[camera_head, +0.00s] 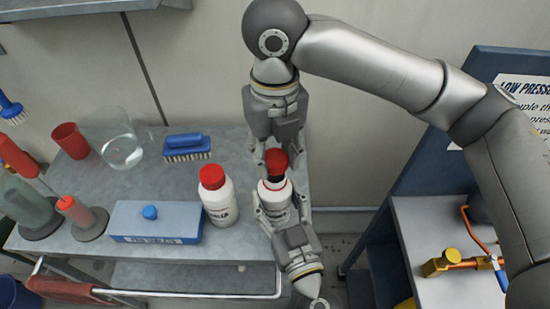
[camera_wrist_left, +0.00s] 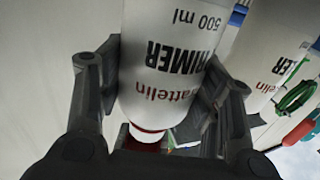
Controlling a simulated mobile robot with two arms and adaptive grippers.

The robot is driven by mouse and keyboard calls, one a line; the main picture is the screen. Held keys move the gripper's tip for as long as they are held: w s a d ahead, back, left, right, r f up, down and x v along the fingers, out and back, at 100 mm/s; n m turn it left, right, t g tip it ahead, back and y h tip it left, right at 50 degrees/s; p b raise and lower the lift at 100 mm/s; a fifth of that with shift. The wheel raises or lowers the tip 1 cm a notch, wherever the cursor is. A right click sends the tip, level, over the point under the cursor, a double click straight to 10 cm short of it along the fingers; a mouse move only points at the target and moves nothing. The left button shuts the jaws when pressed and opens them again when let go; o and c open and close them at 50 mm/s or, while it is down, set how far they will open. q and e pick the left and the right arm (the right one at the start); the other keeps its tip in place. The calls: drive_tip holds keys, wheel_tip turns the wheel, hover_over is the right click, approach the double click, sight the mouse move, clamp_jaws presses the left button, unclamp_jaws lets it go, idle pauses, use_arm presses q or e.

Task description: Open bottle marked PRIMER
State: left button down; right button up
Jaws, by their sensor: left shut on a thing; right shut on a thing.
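A white bottle (camera_head: 274,205) with a red top stands upright at the right end of the grey table. In the left wrist view it is the bottle marked PRIMER (camera_wrist_left: 175,60), 500 ml, seen upside down. My left gripper (camera_head: 273,215) is shut around its body from the front. My right gripper (camera_head: 275,157) comes down from above and is shut on the red cap (camera_head: 277,162). A dark band shows between this cap and a red edge at the bottle's top. I cannot tell whether the cap is apart from the neck.
A second white bottle with a red cap (camera_head: 217,200) stands close on the left. A blue-grey box (camera_head: 155,220), a blue brush (camera_head: 187,147), a glass beaker (camera_head: 122,145) and a red cup (camera_head: 70,140) stand further left.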

wheel_tip(320, 180, up, 2)
use_arm(q)
drive_tip(key=shift+c, duration=1.8)
unclamp_jaws()
drive_tip(key=shift+s, duration=0.1)
